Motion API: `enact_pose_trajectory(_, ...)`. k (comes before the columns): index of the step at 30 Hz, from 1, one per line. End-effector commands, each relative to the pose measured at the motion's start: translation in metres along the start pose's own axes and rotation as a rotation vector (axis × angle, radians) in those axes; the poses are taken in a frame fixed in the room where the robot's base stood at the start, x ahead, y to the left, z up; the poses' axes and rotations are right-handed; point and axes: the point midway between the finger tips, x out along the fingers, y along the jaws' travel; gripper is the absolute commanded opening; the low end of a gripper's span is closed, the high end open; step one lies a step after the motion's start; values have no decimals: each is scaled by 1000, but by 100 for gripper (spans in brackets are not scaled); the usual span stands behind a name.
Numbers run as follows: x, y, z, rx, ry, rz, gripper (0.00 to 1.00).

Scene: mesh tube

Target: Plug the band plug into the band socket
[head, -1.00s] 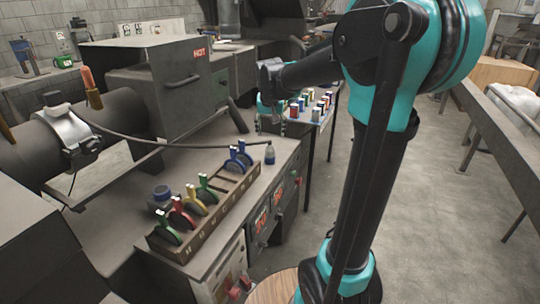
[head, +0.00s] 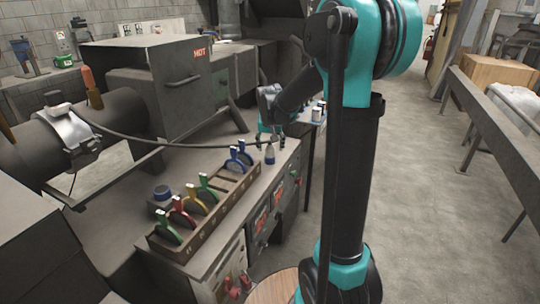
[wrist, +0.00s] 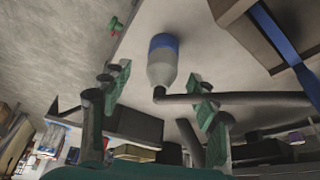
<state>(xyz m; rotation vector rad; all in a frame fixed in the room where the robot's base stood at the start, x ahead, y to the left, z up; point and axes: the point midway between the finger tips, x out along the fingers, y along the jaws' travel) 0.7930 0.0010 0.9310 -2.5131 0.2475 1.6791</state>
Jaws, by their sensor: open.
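The band plug (head: 269,154) is a small grey and blue body on the end of a dark cable, near the bench's right edge beyond the rack. The wrist view shows the plug (wrist: 162,60) large, blue at one end, grey toward the cable. My gripper (head: 270,132) is just above it in the head view. In the wrist view my open gripper (wrist: 162,88) has one green-padded finger each side of the plug's line, with clear gaps. A dark fitting with a blue round top (head: 162,193), left of the rack, may be the band socket; I cannot tell.
The cable (head: 140,140) runs from a metal band (head: 72,130) on the dark barrel to the plug. A rack (head: 213,215) of coloured looped tools stands along the bench front. A box marked HOT (head: 185,75) stands behind.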

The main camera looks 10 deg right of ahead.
Motion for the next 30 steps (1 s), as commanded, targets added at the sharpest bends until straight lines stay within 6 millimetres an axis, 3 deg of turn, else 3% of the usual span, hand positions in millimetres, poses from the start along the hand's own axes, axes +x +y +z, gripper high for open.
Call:
enact_pose_trajectory(3, 18, -4, 1, 0, 0, 0, 61)
enact_pose_trajectory(9, 37, -3, 2, 0, 0, 0, 61)
enact_pose_trajectory(21, 39, -3, 2, 0, 0, 0, 59)
enact_pose_trajectory(30, 39, -3, 2, 0, 0, 0, 22)
